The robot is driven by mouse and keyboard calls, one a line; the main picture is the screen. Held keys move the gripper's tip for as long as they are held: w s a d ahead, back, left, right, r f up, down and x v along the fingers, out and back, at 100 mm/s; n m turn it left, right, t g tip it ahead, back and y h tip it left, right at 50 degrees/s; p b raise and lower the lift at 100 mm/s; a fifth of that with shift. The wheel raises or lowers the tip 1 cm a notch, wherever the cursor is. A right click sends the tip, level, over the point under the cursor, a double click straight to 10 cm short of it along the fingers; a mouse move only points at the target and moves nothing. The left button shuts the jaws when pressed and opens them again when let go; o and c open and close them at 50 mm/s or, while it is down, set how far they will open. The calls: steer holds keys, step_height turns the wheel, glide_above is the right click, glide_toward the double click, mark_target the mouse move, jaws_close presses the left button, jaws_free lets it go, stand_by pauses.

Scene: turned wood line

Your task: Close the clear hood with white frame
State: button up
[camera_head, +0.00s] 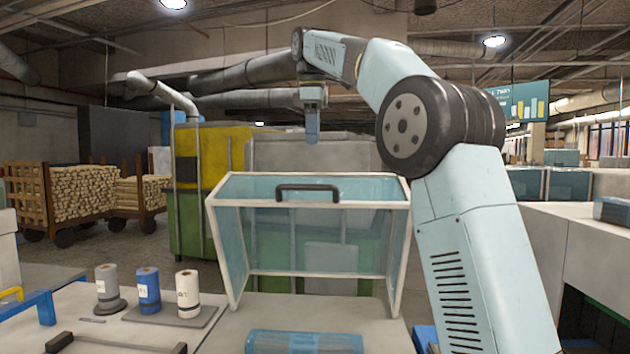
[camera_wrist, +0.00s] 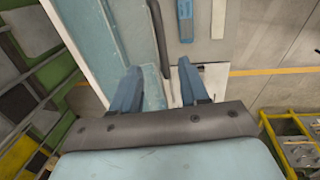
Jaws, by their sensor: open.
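The clear hood with white frame (camera_head: 208,205) stands raised and open over the worktop, its tinted clear panels facing me. A dark bar handle (camera_head: 307,188) sits on its upper panel. My gripper (camera_head: 312,140) hangs above the hood's top edge, fingers pointing down, apart from the handle in this view. In the wrist view, my gripper (camera_wrist: 158,80) is open with nothing between its fingers. The handle (camera_wrist: 160,38) lies just ahead of the gap between the fingertips, and the hood's clear panel (camera_wrist: 85,30) is on the left.
A blue translucent object (camera_head: 305,342) lies on the worktop below the hood. Grey, blue and white rolls (camera_head: 148,290) stand on the left of the worktop (camera_head: 235,325). A green and yellow machine (camera_head: 190,220) is behind. A grey cabinet (camera_head: 590,240) stands at right.

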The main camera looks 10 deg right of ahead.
steer(key=f, duration=0.4)
steer(key=w+f, duration=0.1)
steer(key=f, duration=0.7)
steer(key=shift+w+d, duration=0.2)
steer(key=shift+w, duration=0.15)
steer(key=shift+c, duration=0.2)
jaws_close()
